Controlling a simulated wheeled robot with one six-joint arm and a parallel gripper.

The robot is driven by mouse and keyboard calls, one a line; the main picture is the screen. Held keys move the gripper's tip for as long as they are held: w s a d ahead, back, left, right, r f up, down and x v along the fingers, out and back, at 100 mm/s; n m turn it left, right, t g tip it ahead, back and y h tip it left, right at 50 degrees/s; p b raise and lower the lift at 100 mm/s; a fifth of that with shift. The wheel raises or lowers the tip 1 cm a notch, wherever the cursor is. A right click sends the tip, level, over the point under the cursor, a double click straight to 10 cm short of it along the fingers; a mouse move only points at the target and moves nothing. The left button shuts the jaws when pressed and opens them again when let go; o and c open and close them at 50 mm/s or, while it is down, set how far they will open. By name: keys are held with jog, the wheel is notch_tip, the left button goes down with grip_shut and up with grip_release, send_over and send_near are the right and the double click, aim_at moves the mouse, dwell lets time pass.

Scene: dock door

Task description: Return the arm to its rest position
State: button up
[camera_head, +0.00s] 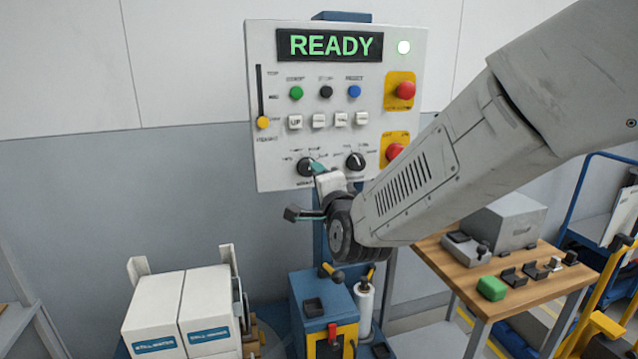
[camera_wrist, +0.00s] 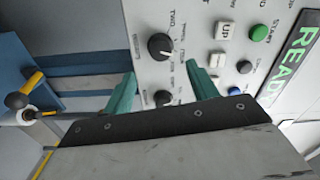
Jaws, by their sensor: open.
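My grey arm (camera_head: 430,170) reaches in from the upper right of the head view, across the lower right of a white control panel (camera_head: 265,140). My gripper (camera_head: 303,190) is at the panel's lower edge, close to the left rotary knob (camera_head: 306,167). In the wrist view my gripper (camera_wrist: 160,84) shows two green fingers spread apart, with nothing between them. A black knob (camera_wrist: 161,47) lies just beyond the gap, and a second knob (camera_wrist: 164,98) shows between the fingers. Whether a finger touches the panel, I cannot tell.
Two white boxes (camera_head: 205,300) stand lower left. A blue machine (camera_head: 310,300) stands below the panel. A wooden table (camera_head: 440,255) with small items is at right, beside a yellow-handled truck (camera_head: 600,325).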

jog(key=s+d+f+n+g, duration=0.3)
jog(key=s+f+n+g, duration=0.55)
jog(key=f, duration=0.25)
jog(key=s+d+r+n+g+h, duration=0.2)
jog(key=s+d+r+g, duration=0.1)
jog(key=s+d, duration=0.8)
jog(key=s+d+r+n+g+h, duration=0.2)
jog(key=s+d+r+g+h, duration=0.1)
jog(key=s+d, duration=0.9)
jog(key=s+g, duration=0.1)
jog(key=s, duration=0.4)
jog(key=shift+s, duration=0.3)
jog(key=shift+a+g, duration=0.1)
jog(key=shift+g, duration=0.15)
